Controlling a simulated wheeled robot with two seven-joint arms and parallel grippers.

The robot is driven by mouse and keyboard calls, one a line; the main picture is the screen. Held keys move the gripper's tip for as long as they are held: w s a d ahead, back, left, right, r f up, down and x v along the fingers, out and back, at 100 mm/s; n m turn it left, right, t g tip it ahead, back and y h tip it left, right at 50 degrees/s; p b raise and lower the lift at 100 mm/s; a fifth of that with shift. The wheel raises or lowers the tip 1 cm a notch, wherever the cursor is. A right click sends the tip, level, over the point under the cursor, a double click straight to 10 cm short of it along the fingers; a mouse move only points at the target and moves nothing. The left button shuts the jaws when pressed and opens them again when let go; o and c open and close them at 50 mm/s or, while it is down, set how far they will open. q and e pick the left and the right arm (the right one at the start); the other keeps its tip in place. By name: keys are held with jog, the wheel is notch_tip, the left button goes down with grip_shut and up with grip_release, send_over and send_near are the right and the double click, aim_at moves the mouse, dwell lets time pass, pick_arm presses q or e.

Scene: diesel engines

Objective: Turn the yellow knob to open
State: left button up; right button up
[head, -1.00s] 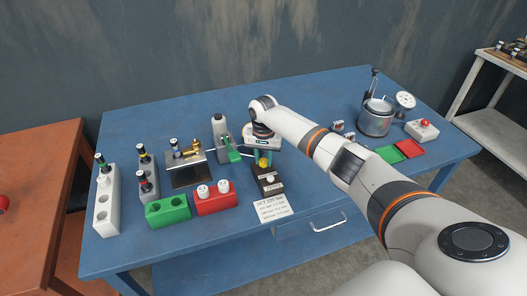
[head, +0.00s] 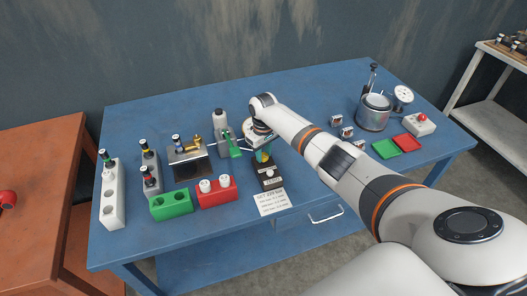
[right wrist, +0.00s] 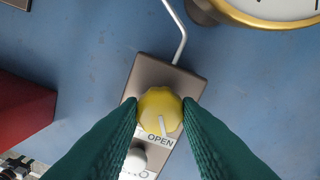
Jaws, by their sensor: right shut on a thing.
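The yellow knob (right wrist: 157,104) sits on a small brown-grey box (right wrist: 185,72) in the right wrist view. Its white pointer line points down toward the OPEN label (right wrist: 160,140). The green fingers of my right gripper (right wrist: 160,110) press on it from both sides, left and right. In the head view the right gripper (head: 263,156) reaches down over the back of the dark box (head: 269,183), and the knob is mostly hidden there. My left gripper is not in view.
A white knob (right wrist: 135,161) is on the same box. A bent metal tube (right wrist: 175,25) leaves its far side, and a gold-rimmed dial (right wrist: 270,15) is nearby. A pump with a green handle (head: 233,148) stands just left of the gripper. A red block (head: 215,196) is front left.

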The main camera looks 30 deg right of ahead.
aim_at(264, 156)
jog(key=shift+n, duration=1.1)
jog(key=o, duration=1)
jog(key=shift+c, duration=0.2)
notch_tip(264, 156, up, 12)
jog(key=shift+b, duration=0.4)
jog(key=shift+f, duration=0.1)
